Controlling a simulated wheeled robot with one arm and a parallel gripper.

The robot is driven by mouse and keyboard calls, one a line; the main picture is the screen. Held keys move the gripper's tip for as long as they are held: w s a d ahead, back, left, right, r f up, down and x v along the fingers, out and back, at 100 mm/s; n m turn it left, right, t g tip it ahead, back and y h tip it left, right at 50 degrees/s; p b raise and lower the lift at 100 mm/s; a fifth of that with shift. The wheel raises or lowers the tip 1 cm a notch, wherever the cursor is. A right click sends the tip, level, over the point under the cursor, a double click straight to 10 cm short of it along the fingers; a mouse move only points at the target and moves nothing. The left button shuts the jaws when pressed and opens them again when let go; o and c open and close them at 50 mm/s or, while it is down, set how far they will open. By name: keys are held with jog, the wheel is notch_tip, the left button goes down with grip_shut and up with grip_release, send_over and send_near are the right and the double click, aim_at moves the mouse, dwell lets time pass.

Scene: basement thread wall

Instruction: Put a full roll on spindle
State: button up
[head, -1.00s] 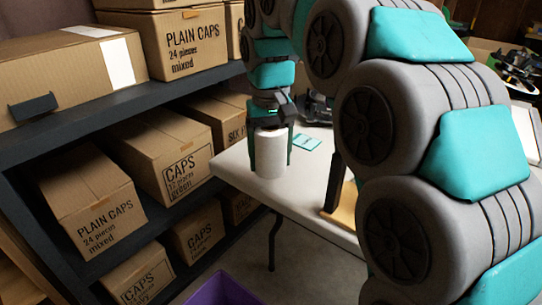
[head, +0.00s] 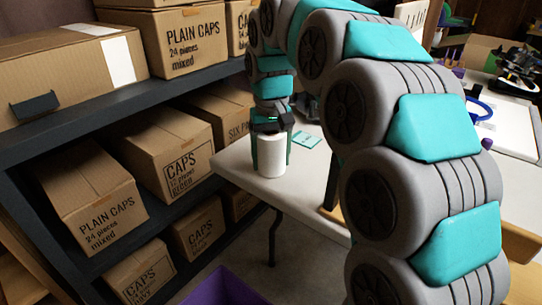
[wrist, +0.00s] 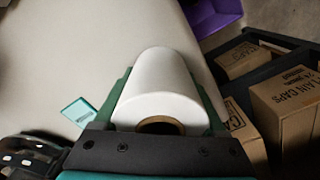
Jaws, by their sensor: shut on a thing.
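A plain white roll (head: 271,157) with a brown core stands upright at the near left corner of the pale table. My gripper (head: 271,148) is above it, with a green finger on each side, shut on the roll. In the wrist view the roll (wrist: 158,75) lies between the two fingers (wrist: 163,95), and its open core end faces the camera. I cannot tell whether the roll touches the table top. I cannot make out a spindle for certain; my arm hides much of the table's right side.
The table (head: 235,165) has a small teal card (head: 307,140) behind the roll. A dark shelf (head: 120,108) with cardboard boxes (head: 95,200) stands close on the left. A purple bin (head: 225,288) is on the floor. A blue ring (head: 480,110) lies at the right.

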jog(key=shift+f, duration=0.2)
jog(key=o, duration=1.4)
